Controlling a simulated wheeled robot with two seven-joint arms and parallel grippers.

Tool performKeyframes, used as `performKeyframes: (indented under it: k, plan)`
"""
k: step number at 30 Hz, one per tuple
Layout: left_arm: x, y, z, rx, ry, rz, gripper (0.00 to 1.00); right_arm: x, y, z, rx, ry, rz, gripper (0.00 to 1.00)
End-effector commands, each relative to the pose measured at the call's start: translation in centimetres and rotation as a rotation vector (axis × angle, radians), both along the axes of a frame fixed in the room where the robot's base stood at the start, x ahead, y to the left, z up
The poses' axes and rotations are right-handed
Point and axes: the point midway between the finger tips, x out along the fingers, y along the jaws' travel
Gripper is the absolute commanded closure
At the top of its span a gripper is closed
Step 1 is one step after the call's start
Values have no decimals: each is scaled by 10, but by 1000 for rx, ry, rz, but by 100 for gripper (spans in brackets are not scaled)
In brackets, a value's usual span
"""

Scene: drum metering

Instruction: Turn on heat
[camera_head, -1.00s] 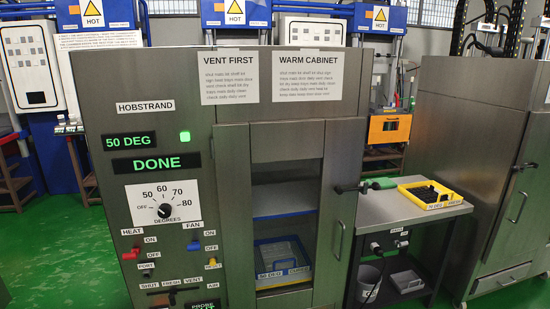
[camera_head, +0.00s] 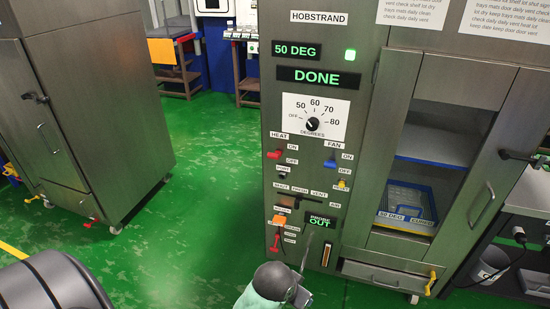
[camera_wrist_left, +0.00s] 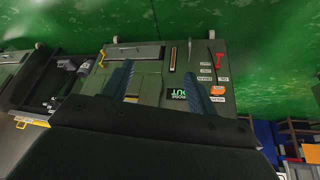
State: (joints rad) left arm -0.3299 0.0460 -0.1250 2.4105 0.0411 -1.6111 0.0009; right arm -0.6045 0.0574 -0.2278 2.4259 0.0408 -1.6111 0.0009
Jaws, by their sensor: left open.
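The grey HOBSTRAND cabinet (camera_head: 375,75) stands right of centre in the head view. Its red HEAT switch (camera_head: 274,154) is on the left of the panel, beside the ON and OFF labels; I cannot tell its position for certain. Above it are the temperature dial (camera_head: 312,124), the green "50 DEG" display (camera_head: 297,50) and the "DONE" display (camera_head: 318,77). My left gripper (camera_head: 303,297) is low in front of the cabinet, well below the switch. In the left wrist view its two fingers (camera_wrist_left: 158,87) are apart and empty, facing the lower panel. My right gripper is not in view.
The blue FAN switch (camera_head: 330,159) sits right of HEAT, with a vent slider (camera_head: 300,203) below. A "PROBE OUT" display (camera_head: 320,223) and red lever (camera_head: 275,242) are lower. Another grey cabinet (camera_head: 95,110) stands left. Green floor between is clear.

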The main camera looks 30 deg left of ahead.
Motion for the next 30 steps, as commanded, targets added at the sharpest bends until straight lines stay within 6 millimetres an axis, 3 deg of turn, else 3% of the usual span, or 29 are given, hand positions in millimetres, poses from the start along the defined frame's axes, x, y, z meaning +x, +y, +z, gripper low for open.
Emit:
performKeyframes:
  k: [1, 6, 16, 24, 27, 30]
  plan:
    - [22, 12, 5, 7, -31, 23, 42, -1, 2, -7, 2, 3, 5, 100]
    - [86, 57, 27, 15, -140, 107, 42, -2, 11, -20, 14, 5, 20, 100]
    - [199, 161, 85, 8, -479, 274, 42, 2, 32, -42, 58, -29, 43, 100]
    - [236, 235, 106, 30, -747, 366, 42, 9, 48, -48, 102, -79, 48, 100]
    - [244, 250, 115, 41, -856, 379, 42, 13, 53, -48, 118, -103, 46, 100]
    - [251, 252, 130, 49, -964, 374, 42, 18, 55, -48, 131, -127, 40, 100]
